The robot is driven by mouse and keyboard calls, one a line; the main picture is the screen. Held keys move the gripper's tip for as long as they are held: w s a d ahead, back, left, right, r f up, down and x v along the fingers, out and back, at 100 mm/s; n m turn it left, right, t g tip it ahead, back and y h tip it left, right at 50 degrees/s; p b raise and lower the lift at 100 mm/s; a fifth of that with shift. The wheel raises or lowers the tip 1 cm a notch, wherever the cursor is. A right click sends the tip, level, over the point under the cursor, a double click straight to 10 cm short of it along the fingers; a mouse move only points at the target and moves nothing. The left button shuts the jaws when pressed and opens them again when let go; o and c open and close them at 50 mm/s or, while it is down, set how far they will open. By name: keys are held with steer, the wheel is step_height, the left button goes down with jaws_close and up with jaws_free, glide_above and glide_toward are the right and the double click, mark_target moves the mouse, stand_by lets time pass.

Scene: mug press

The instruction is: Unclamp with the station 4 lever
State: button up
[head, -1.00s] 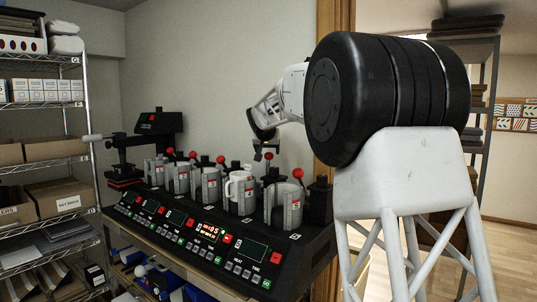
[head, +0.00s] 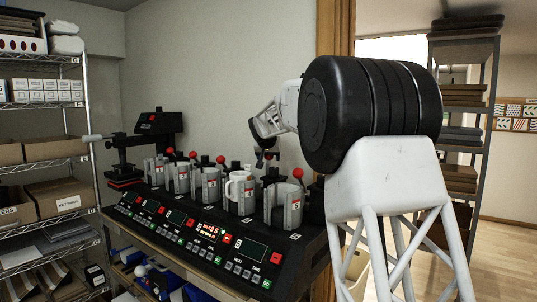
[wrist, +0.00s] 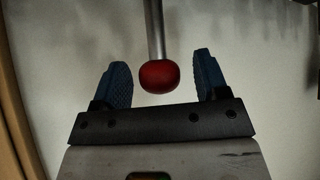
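The station 4 press (head: 241,205) stands in the row on the black console, with a white mug (head: 231,188) in its grey clamp. In the wrist view a red ball knob (wrist: 158,76) on a metal lever rod (wrist: 155,30) lies between the two blue fingers of my gripper (wrist: 164,80). The fingers are apart, with a gap on both sides of the knob. In the head view my gripper (head: 264,157) is just above and behind station 4, and the lever there is mostly hidden by it.
The station 5 press (head: 282,206) beside it looks empty, with its red knob (head: 298,173) close to my gripper. Other presses with red knobs (head: 220,159) stand to the left. The lit display (head: 208,232) is on the console. A wall is behind; shelving (head: 60,160) is at left.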

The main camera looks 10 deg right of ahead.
steer(key=c, duration=0.7)
